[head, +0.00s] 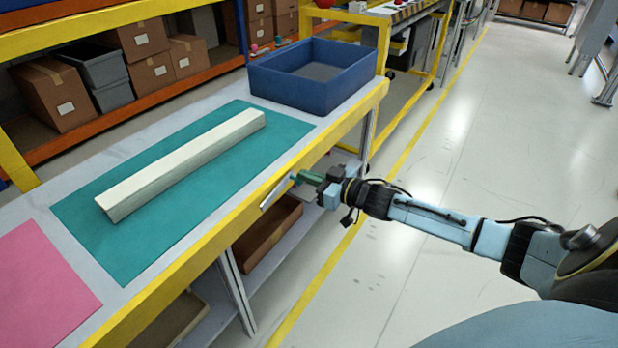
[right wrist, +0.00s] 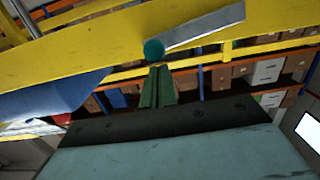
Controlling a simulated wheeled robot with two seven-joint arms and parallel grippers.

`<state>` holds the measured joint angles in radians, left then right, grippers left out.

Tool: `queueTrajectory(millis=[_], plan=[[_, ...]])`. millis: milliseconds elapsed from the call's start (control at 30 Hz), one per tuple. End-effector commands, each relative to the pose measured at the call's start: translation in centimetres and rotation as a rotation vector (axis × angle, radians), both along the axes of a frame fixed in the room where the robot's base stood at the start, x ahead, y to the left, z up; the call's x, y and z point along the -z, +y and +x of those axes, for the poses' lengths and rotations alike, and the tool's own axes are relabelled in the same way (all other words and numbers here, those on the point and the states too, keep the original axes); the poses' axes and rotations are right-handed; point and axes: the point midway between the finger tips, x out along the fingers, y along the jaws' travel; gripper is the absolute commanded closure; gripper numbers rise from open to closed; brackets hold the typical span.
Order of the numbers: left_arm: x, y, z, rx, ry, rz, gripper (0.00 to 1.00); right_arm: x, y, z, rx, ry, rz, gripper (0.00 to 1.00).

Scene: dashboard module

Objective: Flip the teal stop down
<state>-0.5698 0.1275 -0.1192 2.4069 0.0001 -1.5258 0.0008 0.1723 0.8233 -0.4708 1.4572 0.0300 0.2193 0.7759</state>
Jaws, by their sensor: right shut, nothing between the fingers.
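The stop shows as a flat grey bar (head: 274,193) with a round teal knob (head: 293,175) at one end, at the yellow front edge of the bench. In the right wrist view the teal knob (right wrist: 154,50) sits against the yellow edge, and the grey bar (right wrist: 205,29) runs from it to the right, slightly tilted. My right gripper (head: 307,177) is shut and empty, its green fingertips right by the knob. In the right wrist view the fingers (right wrist: 156,70) are together just below the knob; I cannot tell whether they touch it. My left gripper is not in view.
A long cream bar (head: 182,163) lies on a teal mat (head: 90,230) on the bench. A blue bin (head: 345,91) stands at the bench's far end, and a pink mat (head: 40,275) lies at the near left. Below is a shelf with a brown box (head: 267,240). The floor to the right is clear.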

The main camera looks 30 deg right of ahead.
Motion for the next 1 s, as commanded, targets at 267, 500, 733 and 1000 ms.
queueTrajectory(millis=[267, 500, 733, 1000], plan=[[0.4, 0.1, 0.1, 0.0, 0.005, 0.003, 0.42, 0.3, -0.1, 0.1, 0.001, 0.015, 0.035, 1.0], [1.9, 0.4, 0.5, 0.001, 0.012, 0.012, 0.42, 1.9, -0.6, 0.3, 0.0, 0.069, 0.166, 1.0], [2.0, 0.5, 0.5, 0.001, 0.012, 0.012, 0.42, 2.1, -0.6, 0.3, 0.0, 0.075, 0.18, 1.0], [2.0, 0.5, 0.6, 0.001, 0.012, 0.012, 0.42, 1.9, -0.7, 0.3, 0.0, 0.074, 0.179, 1.0]])
